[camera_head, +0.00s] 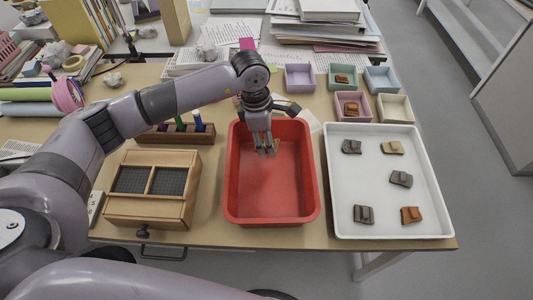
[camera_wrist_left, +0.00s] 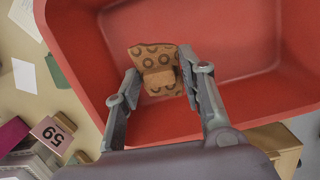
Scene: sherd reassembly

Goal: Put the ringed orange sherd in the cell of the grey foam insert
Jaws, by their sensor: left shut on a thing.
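The ringed orange sherd (camera_wrist_left: 158,60) shows in the left wrist view, with dark rings on its face and a raised block on it. My left gripper (camera_wrist_left: 160,78) is shut on it, one finger at each side. In the head view my left gripper (camera_head: 267,150) points down into the red tub (camera_head: 232,190), toward its far end, and mostly hides the sherd. A wooden box (camera_head: 117,210) left of the tub has two dark grey grid-marked cells (camera_head: 168,181), which look empty and may be the foam insert. My right gripper is out of view.
A white tray (camera_head: 345,228) to the right holds several sherds, one orange (camera_head: 411,215). Small coloured bins (camera_head: 300,77) stand behind it. A wooden rack (camera_head: 160,137) with upright tools stands behind the box. Papers and books fill the back.

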